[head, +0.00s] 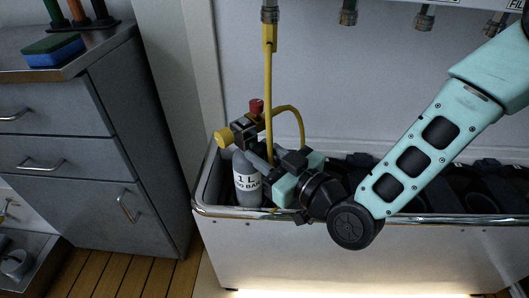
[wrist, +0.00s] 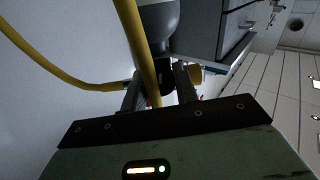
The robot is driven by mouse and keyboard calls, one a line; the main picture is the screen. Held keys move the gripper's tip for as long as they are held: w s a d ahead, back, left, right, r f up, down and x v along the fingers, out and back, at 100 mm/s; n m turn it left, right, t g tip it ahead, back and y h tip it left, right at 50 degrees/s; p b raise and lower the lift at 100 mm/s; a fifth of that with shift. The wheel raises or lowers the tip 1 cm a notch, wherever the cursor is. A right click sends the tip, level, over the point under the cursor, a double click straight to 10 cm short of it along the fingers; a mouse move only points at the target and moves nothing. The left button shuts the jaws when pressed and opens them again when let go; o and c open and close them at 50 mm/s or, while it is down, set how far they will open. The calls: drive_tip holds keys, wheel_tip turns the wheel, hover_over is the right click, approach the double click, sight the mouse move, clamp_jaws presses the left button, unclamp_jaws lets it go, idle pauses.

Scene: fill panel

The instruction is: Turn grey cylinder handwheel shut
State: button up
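The grey cylinder (head: 247,185), lettered "1 L" and "BAR", stands upright in the left end of the trough; its grey body (wrist: 158,22) also shows in the wrist view. A dark valve sits on its top, with a yellow knob (head: 222,138) on the left and a red knob (head: 256,106) above. Which knob is the handwheel is not clear. My gripper (head: 250,146) reaches the valve from the lower right. In the wrist view its fingers (wrist: 160,82) are apart, with the dark valve between and beyond them; contact is unclear. The yellow knob (wrist: 195,75) shows partly behind the right finger.
A yellow hose (head: 268,80) hangs from a fitting above and passes close to my gripper, crossing in front of the valve in the wrist view. The trough's metal rim (head: 450,217) runs below my arm. A grey drawer cabinet (head: 75,150) stands to the left.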

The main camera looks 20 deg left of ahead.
drive_tip(key=shift+c, duration=0.8)
